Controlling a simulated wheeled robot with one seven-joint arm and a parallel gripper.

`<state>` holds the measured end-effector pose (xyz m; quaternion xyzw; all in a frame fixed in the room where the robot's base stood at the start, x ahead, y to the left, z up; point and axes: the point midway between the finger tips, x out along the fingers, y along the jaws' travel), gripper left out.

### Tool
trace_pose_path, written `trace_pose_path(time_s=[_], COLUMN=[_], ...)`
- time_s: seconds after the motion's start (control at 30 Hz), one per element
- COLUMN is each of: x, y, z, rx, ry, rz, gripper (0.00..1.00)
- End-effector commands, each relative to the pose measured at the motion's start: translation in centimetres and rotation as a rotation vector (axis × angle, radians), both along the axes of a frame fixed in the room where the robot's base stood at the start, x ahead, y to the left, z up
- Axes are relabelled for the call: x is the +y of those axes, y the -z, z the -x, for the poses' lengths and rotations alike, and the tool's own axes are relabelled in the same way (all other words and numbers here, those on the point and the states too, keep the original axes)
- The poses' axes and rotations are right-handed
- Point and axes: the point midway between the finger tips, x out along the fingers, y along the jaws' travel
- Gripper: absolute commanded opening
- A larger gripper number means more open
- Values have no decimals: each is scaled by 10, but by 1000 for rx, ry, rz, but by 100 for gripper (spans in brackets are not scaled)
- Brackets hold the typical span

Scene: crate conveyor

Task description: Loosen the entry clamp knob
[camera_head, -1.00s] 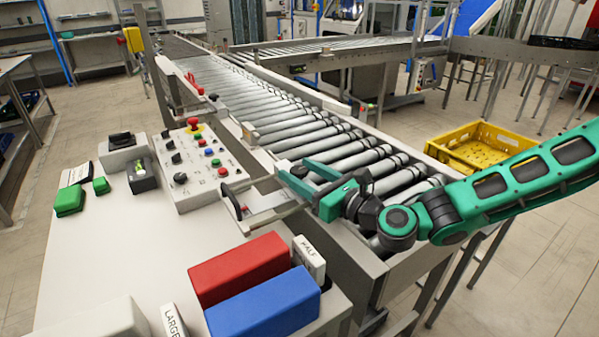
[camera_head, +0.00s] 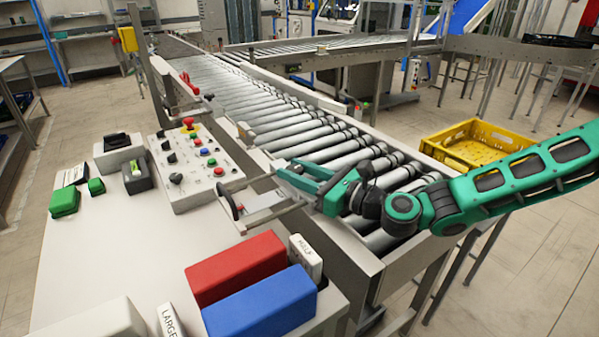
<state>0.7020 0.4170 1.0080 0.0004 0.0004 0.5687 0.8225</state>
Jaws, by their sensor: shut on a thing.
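My gripper (camera_head: 286,168) reaches in from the right, low over the near side rail of the roller conveyor (camera_head: 316,132). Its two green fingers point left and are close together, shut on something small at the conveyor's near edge. The entry clamp knob is not clearly visible; the fingers hide what lies between them. Just left of and below the fingers is a pale sliding plate (camera_head: 262,203) on metal bars, with a black round disc (camera_head: 228,204) at its left end, apart from the fingers.
A control panel (camera_head: 195,188) with buttons and a red emergency stop stands left of the conveyor. Red (camera_head: 237,268) and blue (camera_head: 262,306) blocks sit on the near table. A yellow crate (camera_head: 475,147) is behind my arm.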

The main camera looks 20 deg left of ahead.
Motion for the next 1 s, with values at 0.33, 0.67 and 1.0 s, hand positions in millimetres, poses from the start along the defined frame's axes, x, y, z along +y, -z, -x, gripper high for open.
trace_pose_path(time_s=[0.33,0.67,1.0], x=[-1,0,1], y=[-1,0,0], z=[-6,-7,-7], rx=[-4,-4,-3], ry=[-279,-579,-878], rz=[-2,-2,-4], gripper=[10,10,10])
